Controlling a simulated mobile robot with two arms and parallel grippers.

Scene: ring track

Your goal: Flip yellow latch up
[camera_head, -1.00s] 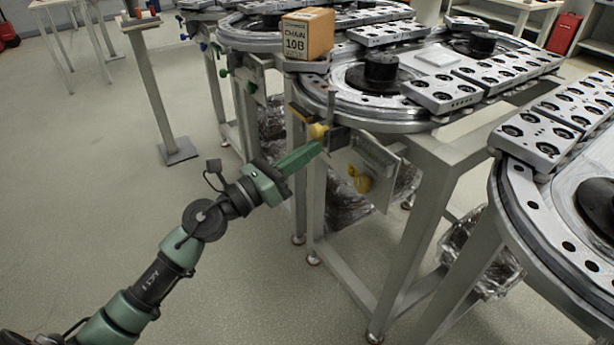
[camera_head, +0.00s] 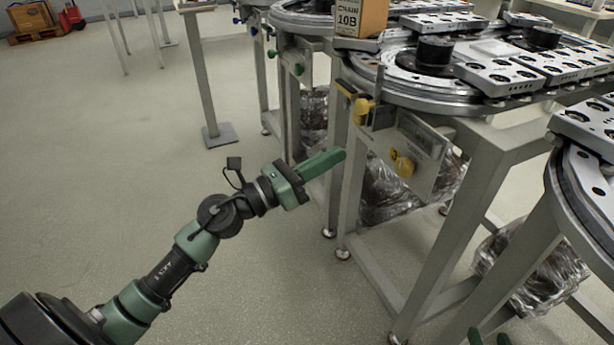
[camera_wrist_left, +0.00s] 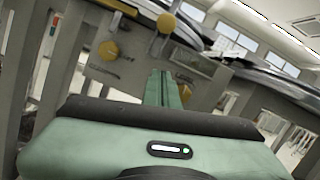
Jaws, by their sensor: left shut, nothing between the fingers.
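Two yellow knobbed parts show on the near track stand: an upper yellow piece (camera_head: 362,110) by a metal plate under the track edge, and a lower yellow knob (camera_head: 402,165) on a grey panel. I cannot tell for sure which is the latch. In the left wrist view one yellow knob (camera_wrist_left: 166,23) sits on a metal stem and another (camera_wrist_left: 108,50) on the panel. My left gripper (camera_head: 338,156) is shut and empty, below the upper piece and left of the panel, apparently apart from both. Its closed fingers (camera_wrist_left: 164,80) point towards them. My right gripper's green tips (camera_head: 489,338) barely enter at the bottom, apart.
A "CHAIN 10B" box (camera_head: 360,17) stands on the track edge (camera_head: 385,82) above. Stand legs (camera_head: 352,190) and plastic-wrapped bundles (camera_head: 392,195) lie beyond my left gripper. Another track (camera_head: 572,205) is at the right. The floor at left is open.

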